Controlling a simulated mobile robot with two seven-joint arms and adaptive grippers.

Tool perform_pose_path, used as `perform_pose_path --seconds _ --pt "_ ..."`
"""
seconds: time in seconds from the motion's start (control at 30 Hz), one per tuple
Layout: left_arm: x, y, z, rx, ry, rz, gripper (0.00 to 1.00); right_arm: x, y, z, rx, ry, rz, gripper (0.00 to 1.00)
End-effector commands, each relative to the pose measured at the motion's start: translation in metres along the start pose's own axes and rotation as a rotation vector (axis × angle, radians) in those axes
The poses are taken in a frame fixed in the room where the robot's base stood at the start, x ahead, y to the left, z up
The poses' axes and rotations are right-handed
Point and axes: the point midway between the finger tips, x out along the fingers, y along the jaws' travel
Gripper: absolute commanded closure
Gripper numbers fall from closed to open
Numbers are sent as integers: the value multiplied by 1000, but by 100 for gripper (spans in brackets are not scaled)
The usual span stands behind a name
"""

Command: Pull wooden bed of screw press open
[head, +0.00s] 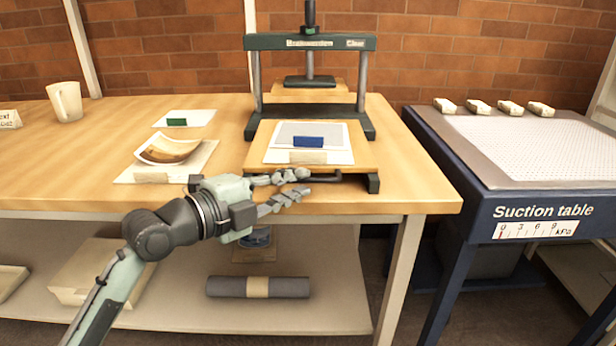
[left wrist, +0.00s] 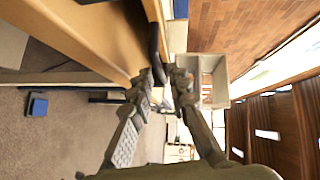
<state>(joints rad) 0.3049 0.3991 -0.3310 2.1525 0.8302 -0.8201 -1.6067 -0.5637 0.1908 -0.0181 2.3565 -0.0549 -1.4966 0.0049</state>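The screw press (head: 310,43) is a dark green frame with a central screw, standing on the table. Its wooden bed (head: 364,152) lies in front of the uprights near the table's front edge. It bears a white sheet, a grey sheet and a blue block (head: 308,141). A dark bar handle (head: 330,178) runs along the bed's front. My left gripper (head: 307,183) is at this handle, fingers parted, one above the other. In the left wrist view, the handle (left wrist: 155,48) reaches between the fingertips (left wrist: 161,76); firm contact cannot be told. My right gripper is out of view.
A bowl shard (head: 168,149) on a board, a card with a green block (head: 177,122) and a mug (head: 66,101) stand left on the table. A suction table (head: 520,150) stands right, across a gap. A dark roll (head: 258,286) lies on the lower shelf.

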Motion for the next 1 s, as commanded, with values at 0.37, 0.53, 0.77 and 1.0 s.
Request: perform_pose_path --seconds 0.37,0.53,0.77,1.0 --pt "34 0 0 0 -1 0 83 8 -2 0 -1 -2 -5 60" --pt "34 0 0 1 -1 1 83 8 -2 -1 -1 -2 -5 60" --pt "33 0 0 0 -1 1 100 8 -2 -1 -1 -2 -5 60" --pt "33 1 0 0 -1 1 100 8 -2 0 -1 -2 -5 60"
